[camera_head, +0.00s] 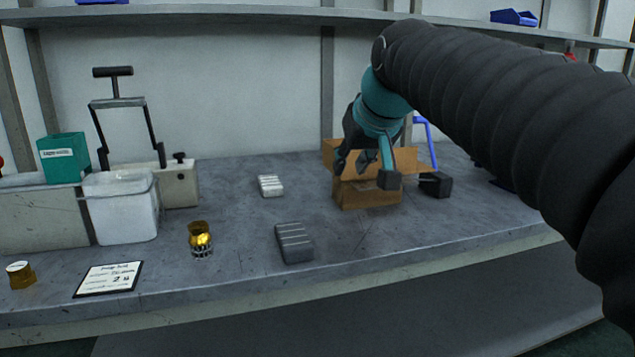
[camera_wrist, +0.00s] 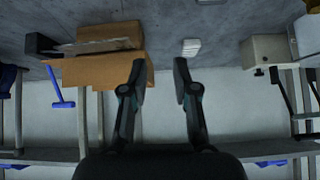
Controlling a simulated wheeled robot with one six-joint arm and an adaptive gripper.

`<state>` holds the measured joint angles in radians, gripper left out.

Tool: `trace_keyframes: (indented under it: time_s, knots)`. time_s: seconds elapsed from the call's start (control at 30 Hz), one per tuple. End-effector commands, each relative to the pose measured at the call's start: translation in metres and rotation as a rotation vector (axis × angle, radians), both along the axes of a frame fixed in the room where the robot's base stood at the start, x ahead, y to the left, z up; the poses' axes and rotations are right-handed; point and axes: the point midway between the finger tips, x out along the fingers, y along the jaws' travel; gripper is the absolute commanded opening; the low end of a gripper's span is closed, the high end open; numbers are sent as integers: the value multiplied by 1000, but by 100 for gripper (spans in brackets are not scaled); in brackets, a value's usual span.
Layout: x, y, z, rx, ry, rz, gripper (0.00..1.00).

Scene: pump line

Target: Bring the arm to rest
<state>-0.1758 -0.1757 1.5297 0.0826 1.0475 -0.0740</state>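My arm reaches in from the right in the head view, wrapped in a dark ribbed sleeve with a teal wrist. My gripper (camera_head: 365,172) points down in front of or above an open cardboard box (camera_head: 368,194) on the bench. In the wrist view the two fingers of the gripper (camera_wrist: 159,68) are apart with nothing between them. The cardboard box also shows there (camera_wrist: 105,70), beside the left finger. Whether the gripper touches the box cannot be told.
The grey bench (camera_head: 235,275) holds a ribbed grey block (camera_head: 294,243), a smaller pale block (camera_head: 270,186), a gold-topped part (camera_head: 201,239), a label card (camera_head: 108,279) and a clear bin (camera_head: 122,208). A black block (camera_head: 436,184) stands right of the box. A shelf (camera_head: 230,15) runs above.

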Motion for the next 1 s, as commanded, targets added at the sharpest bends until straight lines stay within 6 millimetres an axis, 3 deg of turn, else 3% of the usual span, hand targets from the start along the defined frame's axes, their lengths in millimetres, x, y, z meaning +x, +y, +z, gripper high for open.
trace_keyframes:
  time_s: [0.27, 0.47, 0.67, 0.8, 0.9, 1.0]
  knots:
    - [-19, -8, -54, -15, 74, -25, 29]
    - [-54, -26, -107, -30, 143, -65, 29]
    - [-122, -56, -184, -53, 225, -126, 29]
    - [-178, -76, -237, -65, 273, -171, 29]
    - [-211, -86, -264, -72, 290, -196, 29]
    - [-231, -92, -277, -71, 289, -216, 29]
